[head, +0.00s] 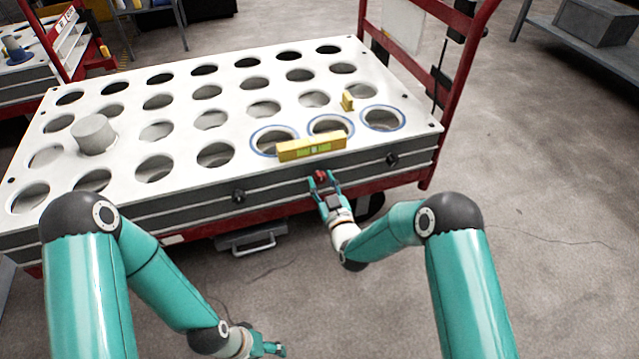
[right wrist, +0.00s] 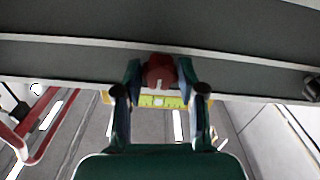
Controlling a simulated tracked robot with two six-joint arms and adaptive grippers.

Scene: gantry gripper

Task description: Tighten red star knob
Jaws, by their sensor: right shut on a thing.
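The red star knob (head: 320,175) sits on the front side of the thick grey-and-white plate stack (head: 205,186). It also shows at the upper middle of the right wrist view (right wrist: 158,72). My right gripper (head: 321,184) is at the knob, with one finger on each side, shut on it. The fingers partly hide the knob's sides. My left gripper (head: 272,349) hangs low at the bottom of the head view, well away from the knob; it is too small there to tell its opening.
A yellow level (head: 312,146) lies on the plate's front edge above the knob, and a small yellow block (head: 347,100) stands behind it. Black knobs (head: 392,159) (head: 239,196) flank the red one. A red cart frame (head: 460,90) rises at right.

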